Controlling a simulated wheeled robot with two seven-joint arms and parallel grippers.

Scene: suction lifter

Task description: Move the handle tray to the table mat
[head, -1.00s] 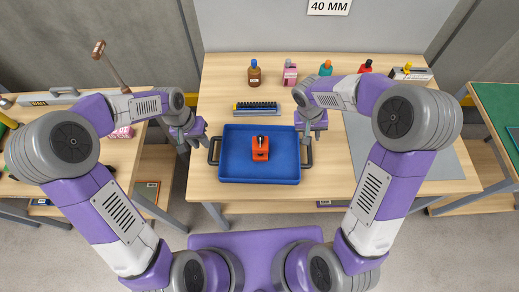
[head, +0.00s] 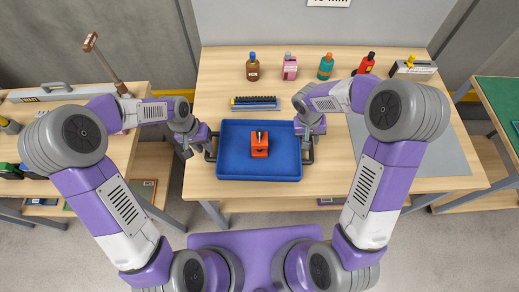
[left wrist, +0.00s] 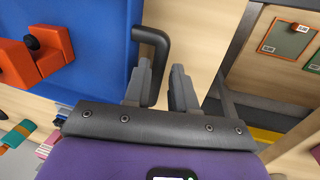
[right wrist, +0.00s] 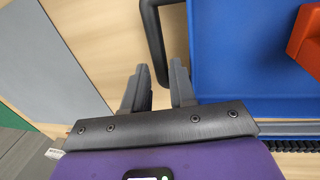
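The blue handle tray (head: 230,172) lies on the wooden table, with a dark handle on each side. An orange block with a black knob (head: 259,147) sits in it. The grey table mat (head: 440,155) lies to the right, partly hidden by my right arm. My left gripper (head: 187,150) is at the tray's left handle. In the left wrist view its fingers (left wrist: 162,75) are apart, with the left handle (left wrist: 151,38) between them. My right gripper (head: 308,138) is at the right handle. In the right wrist view its fingers (right wrist: 158,75) are apart around the right handle (right wrist: 151,30).
A dark ribbed strip (head: 255,103) lies behind the tray. Side tables flank the main table. The mat's visible surface is clear.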

